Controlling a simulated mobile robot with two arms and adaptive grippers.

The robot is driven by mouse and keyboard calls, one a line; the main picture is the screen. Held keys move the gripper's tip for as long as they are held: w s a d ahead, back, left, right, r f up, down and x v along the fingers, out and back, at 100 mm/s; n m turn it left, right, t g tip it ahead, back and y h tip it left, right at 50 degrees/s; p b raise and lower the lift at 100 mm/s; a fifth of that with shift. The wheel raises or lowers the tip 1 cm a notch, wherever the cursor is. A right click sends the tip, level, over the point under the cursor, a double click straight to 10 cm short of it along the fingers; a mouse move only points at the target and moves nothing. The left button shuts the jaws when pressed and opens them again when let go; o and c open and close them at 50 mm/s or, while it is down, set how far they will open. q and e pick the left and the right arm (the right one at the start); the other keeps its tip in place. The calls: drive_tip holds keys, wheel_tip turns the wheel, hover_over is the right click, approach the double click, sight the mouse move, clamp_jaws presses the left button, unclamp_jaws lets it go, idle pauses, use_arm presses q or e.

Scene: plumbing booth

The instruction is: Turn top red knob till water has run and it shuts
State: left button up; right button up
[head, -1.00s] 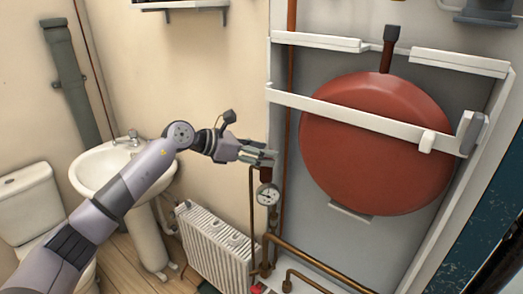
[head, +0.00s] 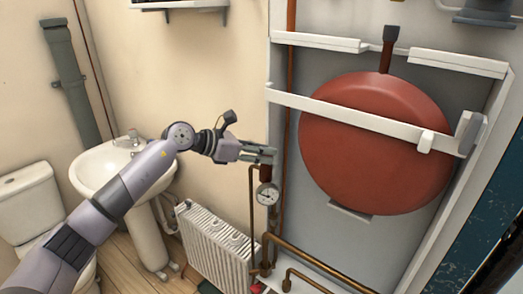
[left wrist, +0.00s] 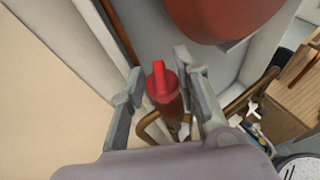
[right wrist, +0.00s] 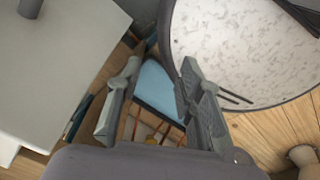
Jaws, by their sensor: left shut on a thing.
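The top red knob (left wrist: 161,84) has a raised bar handle and sits on a red-brown valve body above copper pipe. In the left wrist view it stands between the two fingers of my left gripper (left wrist: 160,80). In the head view my left gripper (head: 272,156) is at the valve (head: 265,173), just above a round pressure gauge (head: 267,195); the fingers hide most of the knob. The left gripper is shut on the knob. My right gripper (right wrist: 155,88) shows only in its wrist view, with fingers apart and empty. No running water shows.
A large red tank (head: 375,150) hangs behind a white bar (head: 350,112) to the right. A white radiator (head: 215,245) stands below the gripper. A washbasin (head: 105,165) is at left. Below the right gripper are a round speckled top (right wrist: 240,50) and wooden floor.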

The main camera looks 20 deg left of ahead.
use_arm(q)
drive_tip(key=shift+s+d+r+n+t+y+p, duration=0.1)
drive_tip(key=shift+r+n+t+y+p, duration=0.2)
drive_tip(key=shift+n+t+y+p, duration=0.75)
drive_tip(key=shift+d+f+n+t+y+p, duration=0.15)
drive_tip(key=shift+n+t+y+p, duration=0.2)
drive_tip(key=shift+n+y+p, duration=0.35)
drive_tip(key=shift+f+n+t+y, duration=0.1)
drive_tip(key=shift+n+t+y, duration=0.25)
drive_tip(key=shift+n, duration=0.2)
drive_tip(key=shift+n+y, duration=0.4)
drive_tip(key=shift+y, duration=0.1)
drive_tip(key=shift+b, duration=0.3)
drive_tip(key=o, duration=1.2)
